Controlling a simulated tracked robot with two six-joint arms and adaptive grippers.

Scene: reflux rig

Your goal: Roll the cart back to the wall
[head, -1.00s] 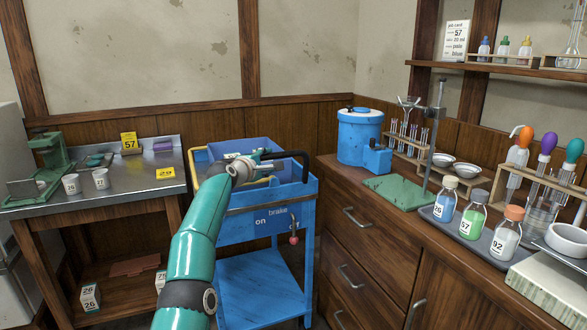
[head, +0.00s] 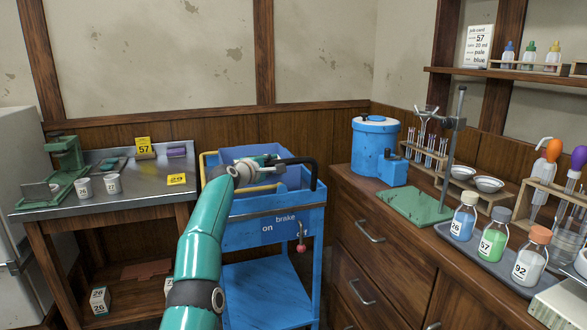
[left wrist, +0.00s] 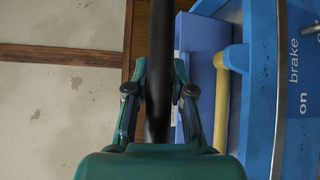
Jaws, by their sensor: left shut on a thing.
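The blue cart (head: 270,237) stands between the metal-topped bench and the wooden cabinet, close to the panelled back wall (head: 240,130). My left gripper (head: 277,163) is shut on the cart's black handle (head: 303,161). In the left wrist view the dark handle bar (left wrist: 160,45) passes between my left fingers (left wrist: 160,92). The brake lever with a red knob (head: 301,248) hangs on the cart front, at the "off" side of its label. My arm hides part of the cart's left side. My right gripper is not in view.
The bench (head: 110,207) is close to the cart's left, and the cabinet (head: 375,240) with drawers is close to its right. A blue drum (head: 375,143), a stand with a green base (head: 415,206) and bottles (head: 493,240) stand on the cabinet.

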